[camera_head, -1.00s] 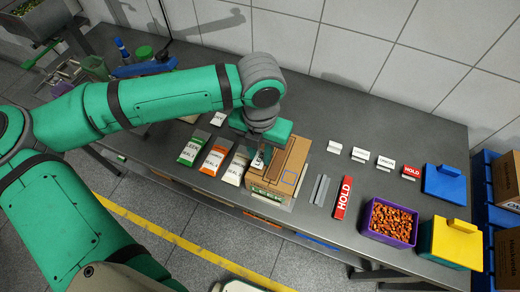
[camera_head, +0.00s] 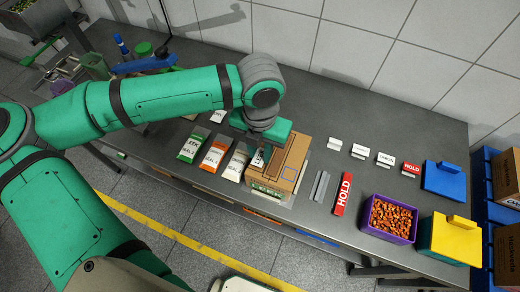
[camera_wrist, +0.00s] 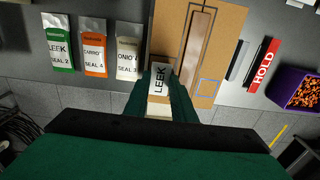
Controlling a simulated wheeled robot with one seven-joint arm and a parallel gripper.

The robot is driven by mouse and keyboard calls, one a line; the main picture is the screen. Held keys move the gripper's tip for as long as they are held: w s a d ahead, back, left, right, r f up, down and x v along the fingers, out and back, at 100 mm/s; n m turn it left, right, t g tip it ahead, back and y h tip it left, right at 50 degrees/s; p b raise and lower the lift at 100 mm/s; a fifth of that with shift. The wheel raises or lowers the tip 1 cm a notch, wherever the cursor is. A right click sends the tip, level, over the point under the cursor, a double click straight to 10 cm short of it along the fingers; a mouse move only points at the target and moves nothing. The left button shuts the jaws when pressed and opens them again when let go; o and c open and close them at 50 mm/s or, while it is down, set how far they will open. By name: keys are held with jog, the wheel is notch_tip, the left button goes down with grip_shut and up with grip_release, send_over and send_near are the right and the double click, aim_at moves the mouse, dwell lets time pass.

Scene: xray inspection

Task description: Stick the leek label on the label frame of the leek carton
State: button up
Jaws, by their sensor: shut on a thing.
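The leek carton (camera_head: 290,170) is a brown cardboard box near the middle of the table. A blue square outline, the label frame (camera_head: 290,171), is on the right part of its top and also shows in the wrist view (camera_wrist: 208,88). My gripper (camera_head: 259,158) is over the carton's left part, left of the frame. It is shut on the white leek label (camera_wrist: 159,79), whose word LEEK faces the wrist camera. In the head view the label (camera_head: 257,157) shows small between the fingers. I cannot tell how far it is above the carton.
Bags marked LEEK (camera_head: 197,145), carrot (camera_head: 215,155) and onion (camera_head: 236,164) lie left of the carton. Grey strips (camera_head: 319,186), a red HOLD sign (camera_head: 343,194) and a purple crate of orange pieces (camera_head: 413,228) are to the right. Small label stands (camera_head: 360,151) are behind.

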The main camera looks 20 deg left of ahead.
aim_at(260, 156)
jog(key=shift+f, duration=0.4)
dwell(0.4)
jog(key=o, duration=1)
notch_tip(260, 156, up, 11)
jog(key=shift+f, duration=0.1)
